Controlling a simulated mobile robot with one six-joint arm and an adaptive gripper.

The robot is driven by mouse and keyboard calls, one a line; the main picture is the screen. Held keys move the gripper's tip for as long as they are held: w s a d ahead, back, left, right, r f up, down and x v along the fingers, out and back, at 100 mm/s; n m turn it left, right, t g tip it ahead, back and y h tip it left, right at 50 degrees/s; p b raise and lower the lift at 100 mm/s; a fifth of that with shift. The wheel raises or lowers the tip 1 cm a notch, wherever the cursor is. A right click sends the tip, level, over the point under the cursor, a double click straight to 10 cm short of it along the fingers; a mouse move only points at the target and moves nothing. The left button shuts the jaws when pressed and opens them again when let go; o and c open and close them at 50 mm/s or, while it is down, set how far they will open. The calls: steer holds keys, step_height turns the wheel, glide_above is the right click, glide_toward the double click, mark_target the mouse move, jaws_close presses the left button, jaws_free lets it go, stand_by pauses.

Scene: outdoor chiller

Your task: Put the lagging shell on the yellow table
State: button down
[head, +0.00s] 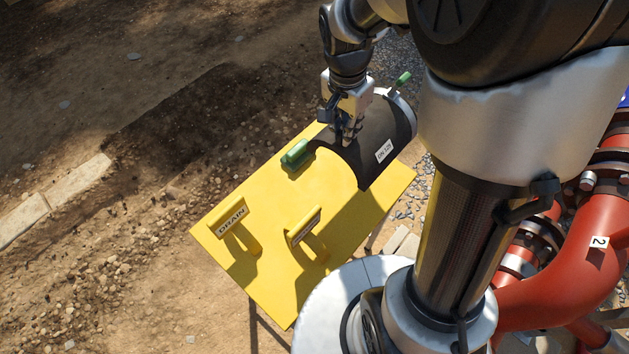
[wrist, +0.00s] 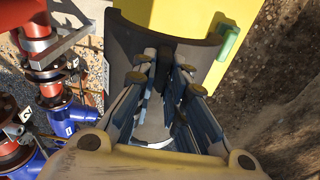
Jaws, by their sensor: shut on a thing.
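The lagging shell (head: 368,154) is a dark, curved half-cylinder with a white "DN 125" label and green handles. My gripper (head: 350,138) is shut on it from above. In the head view the shell is over the far right part of the yellow table (head: 255,270); I cannot tell whether it touches the top. In the wrist view the dark shell (wrist: 135,40) lies between and beyond my fingers (wrist: 165,95), with one green handle (wrist: 229,42) at the upper right and the yellow table (wrist: 180,14) behind it.
Two yellow signs stand on the table, a "DRAIN" sign (head: 232,218) at left and another (head: 303,228) near the middle. Red pipework (head: 570,275) with flanges is at right. Bare yellow surface lies between the signs and the shell. Soil and gravel surround the table.

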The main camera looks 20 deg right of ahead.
step_height(320, 180, down, 19)
steer(key=b, duration=0.5)
steer(key=shift+s, duration=0.35)
steer(key=shift+f, duration=0.2)
steer(key=c, duration=1.6)
jaws_free()
steer(key=shift+r, duration=0.1)
